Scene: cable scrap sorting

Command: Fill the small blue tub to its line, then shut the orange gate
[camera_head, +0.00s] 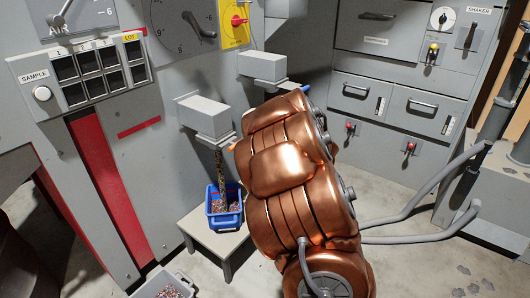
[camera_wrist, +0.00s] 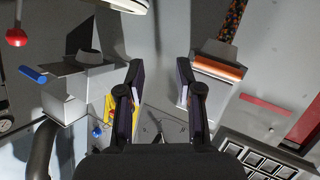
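The small blue tub (camera_head: 212,219) stands upright on a low grey stand, holding mixed scrap. Its fill line cannot be made out. A stream of dark and orange scrap (camera_head: 221,165) falls into it from a grey spout (camera_head: 204,116); the stream also shows in the wrist view (camera_wrist: 230,20). The orange gate (camera_wrist: 218,66) is a bar at that spout's mouth; in the head view only a bit of orange (camera_head: 232,146) shows beside my arm. My gripper (camera_wrist: 159,66) is open and empty, its right finger close to the bar's left end. My copper arm hides it in the head view.
A second grey spout (camera_head: 262,66) with a blue handle (camera_wrist: 33,75) is beside the first. A grey bin (camera_head: 165,286) of scrap stands at the bottom left. The low stand (camera_head: 197,231) is close to the machine. Drawers (camera_head: 367,93) line the back right.

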